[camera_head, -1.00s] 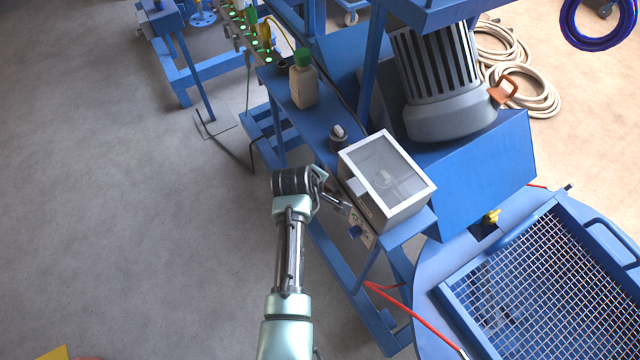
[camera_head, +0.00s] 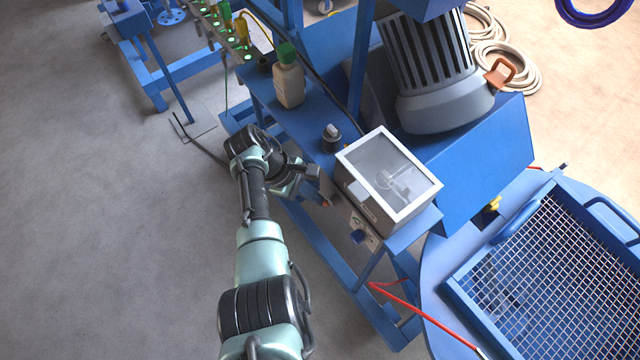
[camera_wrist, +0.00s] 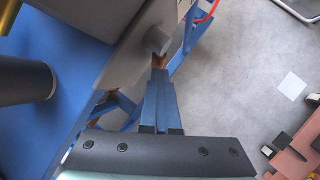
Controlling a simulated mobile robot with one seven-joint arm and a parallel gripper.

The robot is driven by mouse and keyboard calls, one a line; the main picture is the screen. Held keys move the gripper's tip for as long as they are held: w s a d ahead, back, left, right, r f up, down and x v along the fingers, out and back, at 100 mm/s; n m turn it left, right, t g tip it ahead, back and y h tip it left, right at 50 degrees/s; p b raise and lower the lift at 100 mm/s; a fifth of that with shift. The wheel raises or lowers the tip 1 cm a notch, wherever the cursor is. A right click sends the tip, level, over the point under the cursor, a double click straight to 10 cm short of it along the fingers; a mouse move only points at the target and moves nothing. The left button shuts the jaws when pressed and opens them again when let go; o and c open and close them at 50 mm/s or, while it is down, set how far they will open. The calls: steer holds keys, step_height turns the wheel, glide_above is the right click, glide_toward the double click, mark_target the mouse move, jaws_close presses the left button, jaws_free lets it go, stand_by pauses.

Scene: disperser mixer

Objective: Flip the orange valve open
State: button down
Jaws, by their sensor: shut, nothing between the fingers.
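A small orange part (camera_head: 326,202), which looks like the valve, shows low on the side of the blue frame, just below my gripper. In the wrist view an orange-brown part (camera_wrist: 160,62) shows just past my fingertips, below a grey cylindrical knob (camera_wrist: 158,40). The fingertips partly cover it, so I cannot tell its position or whether they touch it. My gripper (camera_head: 314,172) is beside the left side of the grey control box (camera_head: 388,178). In the wrist view my gripper (camera_wrist: 160,78) is shut with its blue-looking fingers together, holding nothing.
A white bottle with a green cap (camera_head: 288,80) and a dark cylindrical fitting (camera_head: 331,138) stand on the blue shelf. A red hose (camera_head: 425,318) runs lower right.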

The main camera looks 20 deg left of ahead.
steer(key=shift+d+f, duration=0.2)
steer(key=shift+f, duration=0.2)
steer(key=shift+r, duration=0.1)
stand_by(0.3)
steer(key=shift+r+p, duration=0.75)
steer(key=shift+p, duration=0.1)
